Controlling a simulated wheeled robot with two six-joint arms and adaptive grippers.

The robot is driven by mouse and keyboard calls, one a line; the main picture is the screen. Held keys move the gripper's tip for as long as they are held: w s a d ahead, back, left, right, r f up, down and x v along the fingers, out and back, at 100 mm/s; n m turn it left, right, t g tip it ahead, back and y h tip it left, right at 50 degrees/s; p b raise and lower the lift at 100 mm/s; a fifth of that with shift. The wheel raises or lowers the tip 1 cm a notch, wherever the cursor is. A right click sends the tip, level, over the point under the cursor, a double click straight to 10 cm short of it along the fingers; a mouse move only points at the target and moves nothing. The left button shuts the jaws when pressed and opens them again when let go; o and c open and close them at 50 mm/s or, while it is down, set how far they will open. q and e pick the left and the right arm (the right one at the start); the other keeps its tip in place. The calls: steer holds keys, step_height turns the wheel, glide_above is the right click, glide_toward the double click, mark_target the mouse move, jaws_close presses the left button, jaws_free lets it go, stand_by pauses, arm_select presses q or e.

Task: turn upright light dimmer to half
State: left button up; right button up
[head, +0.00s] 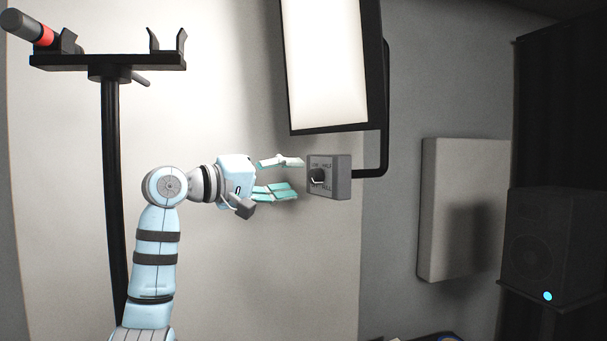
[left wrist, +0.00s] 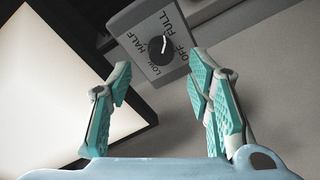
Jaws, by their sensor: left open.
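The light dimmer is a grey box (head: 342,178) with a dark round knob (head: 318,176), fixed beside the lower edge of the light panel. In the left wrist view the knob (left wrist: 161,49) has LOW, HALF, FULL and OFF printed around it. Its white mark appears to lie toward the FULL side, but the exact setting is hard to tell. My left gripper (head: 297,177) is open and empty, just left of the box, with one finger above the other. In the left wrist view its fingers (left wrist: 160,85) stand apart below the knob, not touching it. My right gripper is not in view.
The bright light panel (head: 325,62) hangs above the dimmer on a black bracket (head: 385,125). A black stand (head: 108,150) is behind my left arm. A pale wall panel (head: 460,205) and a dark speaker (head: 550,235) are at right.

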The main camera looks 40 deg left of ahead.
mark_target(311, 177)
arm_select(q)
steer(key=p+x, duration=0.1)
steer(key=x, duration=0.4)
steer(key=shift+w+p, duration=0.2)
steer(key=shift+p, duration=0.1)
steer(key=shift+s, duration=0.3)
steer(key=shift+c, duration=0.3)
steer(key=shift+a, duration=0.1)
jaws_close()
